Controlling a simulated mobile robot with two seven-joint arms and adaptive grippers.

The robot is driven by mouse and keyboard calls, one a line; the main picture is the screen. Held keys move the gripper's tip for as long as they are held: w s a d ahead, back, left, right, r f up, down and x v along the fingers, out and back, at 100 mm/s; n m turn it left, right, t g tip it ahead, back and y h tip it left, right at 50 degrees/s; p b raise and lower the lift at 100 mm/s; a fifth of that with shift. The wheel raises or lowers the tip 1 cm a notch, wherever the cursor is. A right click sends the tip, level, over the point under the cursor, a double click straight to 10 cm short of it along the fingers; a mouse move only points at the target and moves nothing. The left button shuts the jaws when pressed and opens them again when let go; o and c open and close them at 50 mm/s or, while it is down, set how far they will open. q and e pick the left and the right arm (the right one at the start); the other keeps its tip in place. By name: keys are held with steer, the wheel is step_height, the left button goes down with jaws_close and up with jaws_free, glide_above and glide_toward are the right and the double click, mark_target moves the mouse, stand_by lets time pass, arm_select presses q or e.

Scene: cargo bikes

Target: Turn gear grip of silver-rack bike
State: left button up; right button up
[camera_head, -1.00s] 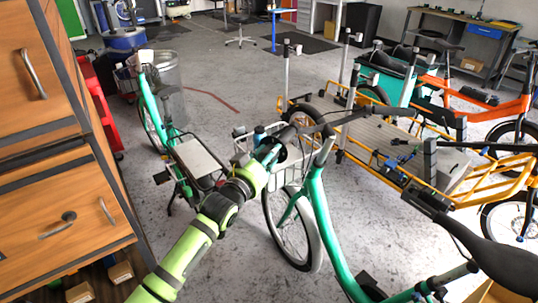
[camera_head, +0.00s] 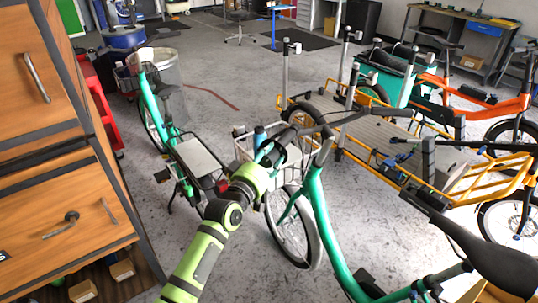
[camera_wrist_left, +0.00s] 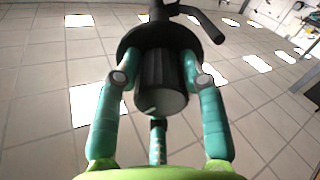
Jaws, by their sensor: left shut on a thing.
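My left gripper (camera_head: 281,151) reaches the left end of the dark handlebar on the green bike (camera_head: 320,215) in the foreground. In the left wrist view, its teal fingers (camera_wrist_left: 162,82) are shut on a black ribbed gear grip (camera_wrist_left: 158,68) with a grey end cap, one finger on each side. A dark lever shows behind the grip. In the head view the grip is mostly hidden by the gripper. Another green bike (camera_head: 150,105) with a silver rack (camera_head: 200,157) stands to the left. My right gripper is not in view.
A white basket (camera_head: 243,148) with a blue bottle is close behind my gripper. A yellow cargo bike (camera_head: 375,165) stands to the right, and a wooden drawer cabinet (camera_head: 75,185) to the left. Open floor lies behind the bikes.

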arm_select(q)
steer(key=n, duration=0.2)
steer(key=n+p, duration=0.1)
steer(key=n, duration=0.1)
steer(key=shift+s+d+f+n, duration=0.1)
steer(key=shift+s+f+n, duration=0.1)
steer(key=shift+n, duration=0.1)
steer(key=shift+w+r+n+y+p, duration=0.1)
steer(key=shift+n+y+p, duration=0.4)
steer(key=shift+n, duration=1.4)
steer(key=shift+h, duration=0.3)
steer(key=o, duration=1.1)
steer(key=shift+w, duration=0.15)
steer(key=shift+o, duration=0.2)
steer(key=shift+r, duration=0.1)
steer(key=v, duration=1.2)
steer(key=shift+r, duration=0.1)
